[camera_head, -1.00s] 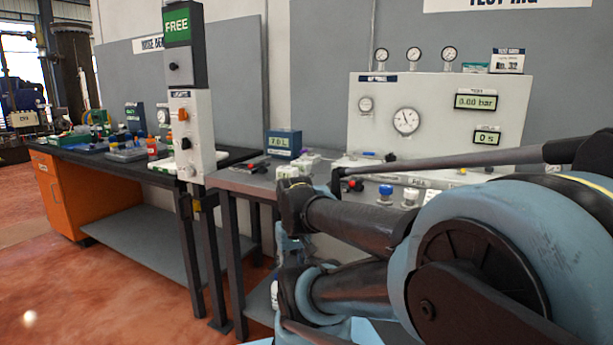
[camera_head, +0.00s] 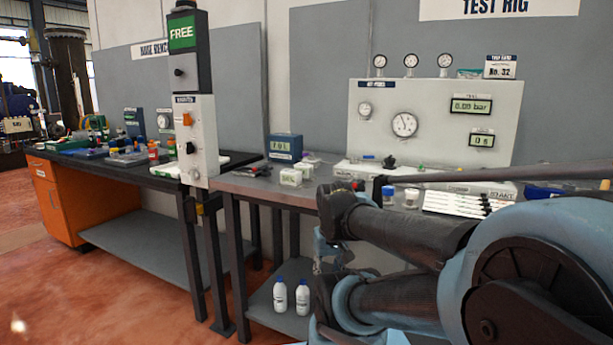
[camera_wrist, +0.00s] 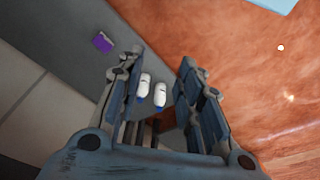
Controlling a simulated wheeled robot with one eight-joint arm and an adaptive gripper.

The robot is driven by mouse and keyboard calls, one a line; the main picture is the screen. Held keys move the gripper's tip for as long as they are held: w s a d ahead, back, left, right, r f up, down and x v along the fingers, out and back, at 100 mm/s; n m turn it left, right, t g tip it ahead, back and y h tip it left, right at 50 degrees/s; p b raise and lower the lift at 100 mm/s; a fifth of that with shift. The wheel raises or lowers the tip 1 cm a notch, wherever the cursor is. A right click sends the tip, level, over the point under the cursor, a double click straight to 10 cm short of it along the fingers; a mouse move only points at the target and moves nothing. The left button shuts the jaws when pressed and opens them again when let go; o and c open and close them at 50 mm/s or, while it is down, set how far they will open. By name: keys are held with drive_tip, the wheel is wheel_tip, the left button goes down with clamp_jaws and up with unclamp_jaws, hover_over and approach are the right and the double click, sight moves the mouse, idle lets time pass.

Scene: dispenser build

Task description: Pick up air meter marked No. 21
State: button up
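No marking "No. 21" is legible in either view, so I cannot tell which thing is that air meter. Three small round dial gauges (camera_head: 411,61) stand in a row on top of the white test rig panel (camera_head: 365,140). Small pale block-shaped items (camera_head: 291,177) lie on the grey bench beside a blue box with a display (camera_head: 286,147); their markings are too small to read. My gripper (camera_wrist: 158,78) is open and empty in the wrist view, pointing down. Two white bottles (camera_wrist: 143,87) with blue caps show between its fingers, apart and farther below.
The bottles stand on the lower shelf (camera_head: 262,312) of the grey bench. A post with a green FREE sign (camera_head: 181,34) rises between the benches. A card reading No. 32 (camera_head: 500,68) stands on the rig. Blue- and white-capped jars (camera_head: 388,195) and white strips (camera_head: 455,203) are near my arm.

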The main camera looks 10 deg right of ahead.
drive_tip(key=shift+o, duration=0.3)
drive_tip(key=o, duration=0.4)
drive_tip(key=shift+s+r, duration=0.2)
drive_tip(key=shift+o, duration=1.1)
drive_tip(key=w+r+n, duration=0.2)
drive_tip(key=w+r, duration=0.6)
drive_tip(key=r, duration=0.3)
drive_tip(key=shift+a+y, duration=0.15)
drive_tip(key=shift+y, duration=0.25)
wheel_tip(320, 180, up, 23)
drive_tip(key=n+y, duration=0.3)
drive_tip(key=n, duration=0.5)
hover_over(305, 164)
drive_tip(key=s+d, duration=0.4)
drive_tip(key=shift+t, duration=0.3)
drive_tip(key=x, duration=1.1)
drive_tip(key=shift+w+a+f, duration=0.1)
drive_tip(key=shift+w+f, duration=0.05)
drive_tip(key=shift+f, duration=0.05)
drive_tip(key=shift+s+d+f+x, duration=0.1)
drive_tip(key=shift+d+x, duration=0.05)
drive_tip(key=shift+x, duration=0.75)
drive_tip(key=shift+s+d+f+x, duration=0.1)
drive_tip(key=shift+d+x, duration=0.05)
drive_tip(key=shift+x, duration=0.8)
drive_tip(key=shift+s+d+f+x, duration=0.1)
drive_tip(key=shift+d+x, duration=0.05)
drive_tip(key=shift+x, duration=0.75)
